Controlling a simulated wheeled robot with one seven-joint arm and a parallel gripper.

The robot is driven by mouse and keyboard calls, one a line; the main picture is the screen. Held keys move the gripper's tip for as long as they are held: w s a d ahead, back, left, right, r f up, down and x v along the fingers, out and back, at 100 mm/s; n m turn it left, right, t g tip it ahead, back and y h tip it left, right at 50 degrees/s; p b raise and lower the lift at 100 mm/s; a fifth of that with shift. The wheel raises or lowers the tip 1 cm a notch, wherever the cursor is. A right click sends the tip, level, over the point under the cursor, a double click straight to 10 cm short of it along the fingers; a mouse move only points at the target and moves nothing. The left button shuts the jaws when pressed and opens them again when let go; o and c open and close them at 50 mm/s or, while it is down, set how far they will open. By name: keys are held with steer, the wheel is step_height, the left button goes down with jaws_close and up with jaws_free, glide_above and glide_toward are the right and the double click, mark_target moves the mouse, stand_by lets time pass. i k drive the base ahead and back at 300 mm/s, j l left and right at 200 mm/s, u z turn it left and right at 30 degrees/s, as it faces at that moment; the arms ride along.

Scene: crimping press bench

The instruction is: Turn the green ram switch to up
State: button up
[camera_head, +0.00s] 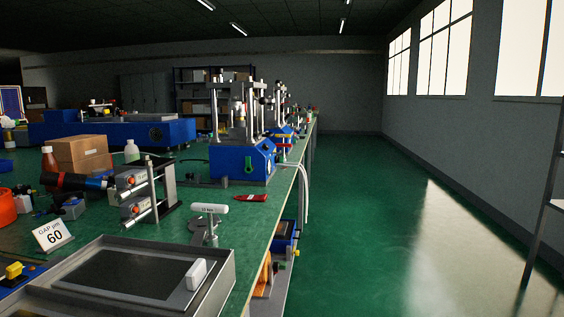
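The green ram switch (249,165) is a small green lever on the front face of the blue press base (232,164), near its right corner. It is small in the view, and I cannot tell clearly which way it points. The press (238,115) stands at the right edge of the green bench, with bright metal columns rising from its blue base. My gripper is not in view.
A red tool (251,198) and a white-topped T-shaped handle (209,209) are on the bench before the press. A metal tray (222,275) is in front. White hoses (305,190) hang over the bench edge. The floor (375,220) at right is clear.

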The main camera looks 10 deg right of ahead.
mark_target(277, 160)
steer(key=i+l, duration=0.2)
steer(key=i, duration=0.25)
steer(key=i+l+z, duration=0.15)
steer(key=i, duration=0.3)
steer(key=i+l, duration=0.25)
steer(key=i, duration=0.2)
steer(key=l+z, duration=0.05)
